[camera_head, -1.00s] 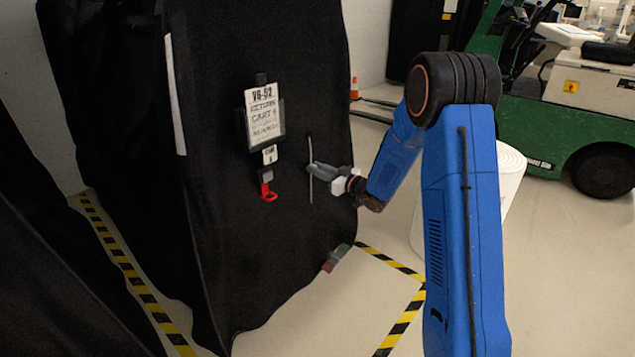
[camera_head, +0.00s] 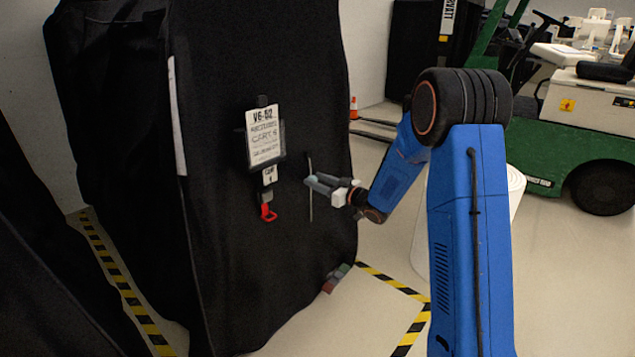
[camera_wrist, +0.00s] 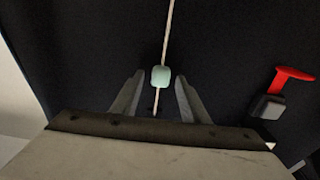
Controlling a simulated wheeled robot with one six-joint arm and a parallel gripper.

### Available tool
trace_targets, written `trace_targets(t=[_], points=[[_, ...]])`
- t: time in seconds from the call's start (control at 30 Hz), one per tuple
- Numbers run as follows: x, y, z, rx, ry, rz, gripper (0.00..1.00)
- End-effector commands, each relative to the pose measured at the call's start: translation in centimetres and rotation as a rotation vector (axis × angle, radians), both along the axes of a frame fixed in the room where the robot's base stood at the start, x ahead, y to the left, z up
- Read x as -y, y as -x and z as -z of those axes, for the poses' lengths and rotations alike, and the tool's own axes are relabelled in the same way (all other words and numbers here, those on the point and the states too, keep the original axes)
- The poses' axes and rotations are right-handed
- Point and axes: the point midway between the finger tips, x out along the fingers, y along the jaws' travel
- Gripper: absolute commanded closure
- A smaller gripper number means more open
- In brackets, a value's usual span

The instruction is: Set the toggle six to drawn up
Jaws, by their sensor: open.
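The toggle is a pale mint-green bead (camera_wrist: 161,76) on a light cord (camera_wrist: 168,35) that runs along the black cart cover. In the head view the cord (camera_head: 310,205) hangs upright on the cover, and the toggle (camera_head: 312,178) shows small at my fingertips. My gripper (camera_head: 320,182) reaches to the cover from the right. In the wrist view my gripper (camera_wrist: 155,88) is open, with one finger on each side of the cord. The toggle sits between the fingertips or just beyond them; I see gaps on both sides. Whether it bears the number six cannot be read.
A labelled placard (camera_head: 263,135) hangs left of the cord, with a red hook-shaped tag (camera_head: 267,212) below it. Small coloured blocks (camera_head: 336,277) are at the cover's lower right edge. A white cylinder (camera_head: 514,190) stands behind my arm. A green forklift (camera_head: 560,150) is at the back right.

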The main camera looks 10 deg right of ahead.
Motion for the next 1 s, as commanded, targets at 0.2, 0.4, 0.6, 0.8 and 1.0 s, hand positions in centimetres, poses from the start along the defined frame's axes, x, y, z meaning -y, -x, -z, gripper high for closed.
trace_targets(t=[0.2,0.4,0.6,0.8,1.0], points=[[1.4,1.7,0.0,0.0,0.0,0.003,0.59],[3.6,4.9,0.0,-0.001,0.001,0.003,0.59],[6.1,8.1,-0.1,0.0,0.0,0.004,0.59],[8.3,11.2,0.0,0.0,0.0,0.003,0.59],[9.7,13.2,0.0,-0.001,-0.001,0.002,0.59]])
